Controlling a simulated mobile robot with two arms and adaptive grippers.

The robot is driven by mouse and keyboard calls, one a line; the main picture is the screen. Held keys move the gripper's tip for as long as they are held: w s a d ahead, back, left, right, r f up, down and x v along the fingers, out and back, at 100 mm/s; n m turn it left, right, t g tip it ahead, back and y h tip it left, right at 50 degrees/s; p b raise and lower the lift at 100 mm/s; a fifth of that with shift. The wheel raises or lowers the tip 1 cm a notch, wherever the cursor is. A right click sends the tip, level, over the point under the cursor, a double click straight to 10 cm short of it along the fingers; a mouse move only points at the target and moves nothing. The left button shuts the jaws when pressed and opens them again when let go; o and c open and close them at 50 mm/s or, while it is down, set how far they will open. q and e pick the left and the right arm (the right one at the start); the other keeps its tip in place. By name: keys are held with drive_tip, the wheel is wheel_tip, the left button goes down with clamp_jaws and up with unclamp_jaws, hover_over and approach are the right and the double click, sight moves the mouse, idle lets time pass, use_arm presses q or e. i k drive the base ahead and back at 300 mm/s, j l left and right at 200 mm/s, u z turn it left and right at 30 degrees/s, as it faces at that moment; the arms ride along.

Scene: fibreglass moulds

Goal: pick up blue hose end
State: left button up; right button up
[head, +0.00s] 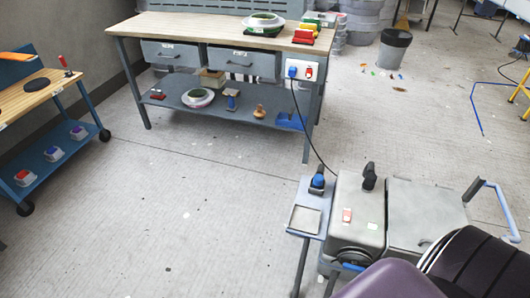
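No clear hose end can be made out. A thin blue line (474,101), possibly a hose or floor tape, lies bent on the floor at the far right. A small blue and black object (318,182) stands on a narrow grey side stand beside a grey machine. A blue plug (292,71) sits in a socket on the workbench's right front, with a black cable running down toward the machine. Neither of my grippers shows in the head view.
The grey machine (357,215) stands at lower right, with a blue bent handle (500,208). The wooden-topped workbench (190,28) is at the back, and a wheeled cart (75,117) at left. The middle floor is mostly clear.

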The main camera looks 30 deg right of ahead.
sight(317, 183)
drive_tip(key=i+j+z, duration=0.15)
drive_tip(key=i, duration=0.5)
drive_tip(key=i+j+z, duration=0.1)
drive_tip(key=i, duration=0.55)
drive_tip(key=i+z, duration=0.2)
drive_tip(key=z, duration=0.25)
drive_tip(key=i+z, duration=0.2)
drive_tip(key=z, duration=0.2)
drive_tip(key=i+j+z, duration=0.1)
drive_tip(key=z, duration=0.35)
drive_tip(key=i+j+z, duration=0.2)
drive_tip(key=z, duration=0.2)
drive_tip(key=i+j, duration=0.05)
